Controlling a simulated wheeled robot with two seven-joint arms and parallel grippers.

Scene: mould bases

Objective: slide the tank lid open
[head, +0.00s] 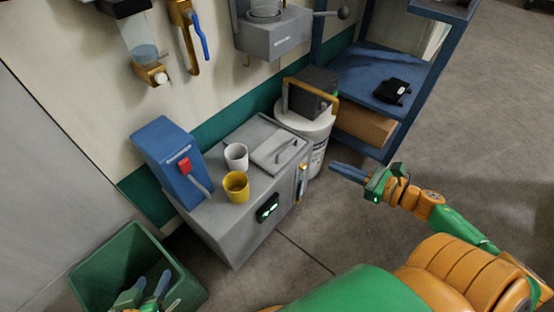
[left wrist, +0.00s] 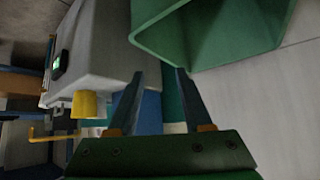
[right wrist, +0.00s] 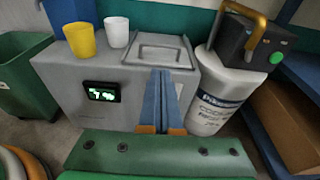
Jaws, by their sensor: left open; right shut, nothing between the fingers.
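The grey tank (head: 225,217) stands against the wall with a small lit display on its front. Its flat grey lid (head: 281,150) with a bar handle lies on the right part of the top; the lid also shows in the right wrist view (right wrist: 158,56). I cannot tell whether it is fully closed. My right gripper (head: 332,167) is shut and empty, to the right of the tank and apart from it. In the right wrist view its fingers (right wrist: 161,72) overlap the tank's front right edge. My left gripper (head: 150,282) is open and empty, over the green bin.
A white cup (head: 236,156) and a yellow cup (head: 236,187) stand on the tank left of the lid, beside a blue box (head: 166,158) with a red switch. A white drum (head: 309,130) bearing a dark box stands to the right. The green bin (head: 100,262) is at lower left.

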